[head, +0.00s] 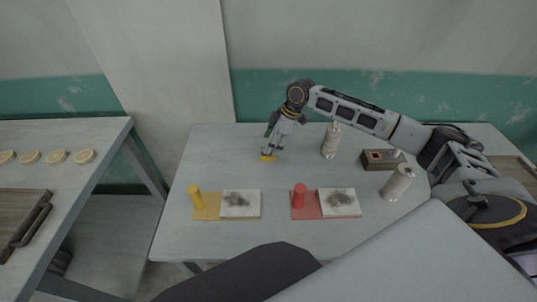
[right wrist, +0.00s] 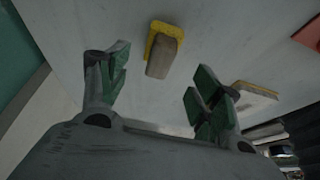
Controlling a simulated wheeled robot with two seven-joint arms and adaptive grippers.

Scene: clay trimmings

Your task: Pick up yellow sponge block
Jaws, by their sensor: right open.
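The yellow sponge block (head: 267,157) lies on the grey table below my right gripper (head: 278,131), and the gripper hides part of it in the head view. In the right wrist view it shows as a yellow piece (right wrist: 152,42) with a tan block on it, beyond the fingertips. My right gripper (right wrist: 158,88) is open and empty, its green-padded fingers wide apart. The block is ahead of the gap between them, apart from both fingers. My left gripper is not in view.
A yellow cylinder (head: 195,196) and a red cylinder (head: 299,195) stand on coloured mats beside smudged white tiles (head: 240,204) (head: 339,203). Two pale spools (head: 331,140) (head: 397,183) and a brown box (head: 382,160) are on the right. Table left of the sponge is clear.

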